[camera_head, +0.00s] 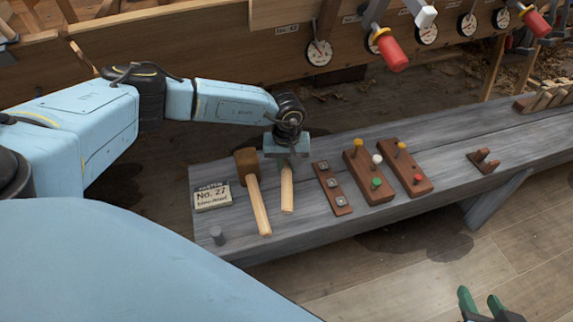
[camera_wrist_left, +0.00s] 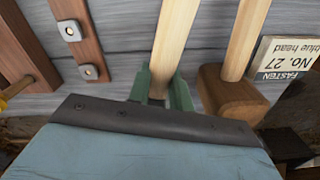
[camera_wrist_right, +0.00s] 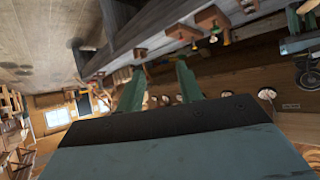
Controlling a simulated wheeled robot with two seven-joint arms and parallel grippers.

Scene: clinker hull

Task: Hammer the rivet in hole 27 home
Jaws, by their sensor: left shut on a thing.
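My left gripper (camera_head: 287,160) is over the grey bench, shut on the pale wooden handle (camera_head: 287,192) of a tool. The handle also shows between the green fingers in the left wrist view (camera_wrist_left: 176,40); the tool's head is hidden by the gripper. Left of it lies a mallet with a brown wooden head (camera_head: 246,163), which also shows in the left wrist view (camera_wrist_left: 230,97). A card (camera_head: 212,195) reads "FASTEN No. 27", with "blue head" legible in the left wrist view (camera_wrist_left: 285,58). I cannot make out hole 27 or its rivet. My right gripper (camera_wrist_right: 158,85) is open and empty.
On the bench (camera_head: 230,225) are a strip with square metal plates (camera_head: 332,187), two blocks (camera_head: 369,172) (camera_head: 405,167) with coloured-headed pieces, a small two-peg holder (camera_head: 484,160) and a grey cylinder (camera_head: 217,236). The plank hull (camera_head: 190,55) behind carries round dials (camera_head: 319,53) and red-handled clamps (camera_head: 392,55).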

